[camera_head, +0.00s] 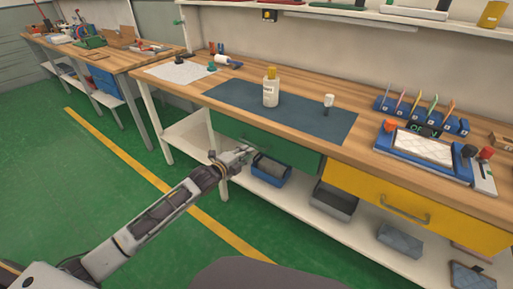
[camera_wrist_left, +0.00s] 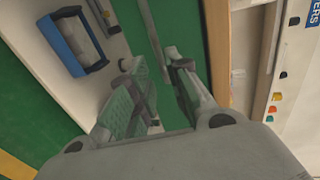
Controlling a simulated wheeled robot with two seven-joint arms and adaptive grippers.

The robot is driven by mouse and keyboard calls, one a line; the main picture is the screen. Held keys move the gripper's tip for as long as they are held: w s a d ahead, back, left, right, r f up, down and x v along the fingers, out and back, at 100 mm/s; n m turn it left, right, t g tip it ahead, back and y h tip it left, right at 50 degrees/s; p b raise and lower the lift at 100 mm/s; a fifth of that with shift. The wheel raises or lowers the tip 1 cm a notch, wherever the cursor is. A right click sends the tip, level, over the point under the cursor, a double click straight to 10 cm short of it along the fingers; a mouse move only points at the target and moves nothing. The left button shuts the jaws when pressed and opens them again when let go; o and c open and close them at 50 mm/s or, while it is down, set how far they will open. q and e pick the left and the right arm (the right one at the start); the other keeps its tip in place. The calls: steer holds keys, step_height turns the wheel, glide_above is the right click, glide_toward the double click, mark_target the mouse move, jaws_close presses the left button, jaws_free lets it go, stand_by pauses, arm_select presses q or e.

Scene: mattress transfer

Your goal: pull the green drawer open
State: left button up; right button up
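The green drawer (camera_head: 285,150) is under the workbench, left of the yellow drawer. Its front looks flush with the bench, so it appears shut. My left gripper (camera_head: 246,152) is at the lower left part of its front and hides part of it. In the left wrist view, the green front (camera_wrist_left: 186,25) fills the upper middle. A thin grey handle bar (camera_wrist_left: 150,30) runs down toward the space between the fingers of my left gripper (camera_wrist_left: 155,58). The fingers are apart, and I cannot tell whether they touch the bar. My right gripper is out of view.
The yellow drawer (camera_head: 400,208) with a grey handle is to the right. Blue bins, one of them (camera_head: 271,171) just below my gripper, stand on the white lower shelf (camera_head: 300,198). A bottle (camera_head: 271,90) stands on the dark mat (camera_head: 225,95). The green floor at left is clear.

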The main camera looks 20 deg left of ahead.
mark_target(257, 146)
arm_select(q)
steer(key=shift+b+x, duration=0.8)
steer(key=shift+x, duration=3.1)
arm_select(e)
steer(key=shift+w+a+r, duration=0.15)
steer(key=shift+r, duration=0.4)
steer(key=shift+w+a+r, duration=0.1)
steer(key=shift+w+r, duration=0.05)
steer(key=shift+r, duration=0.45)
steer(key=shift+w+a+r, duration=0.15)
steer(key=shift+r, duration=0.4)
arm_select(q)
jaws_close()
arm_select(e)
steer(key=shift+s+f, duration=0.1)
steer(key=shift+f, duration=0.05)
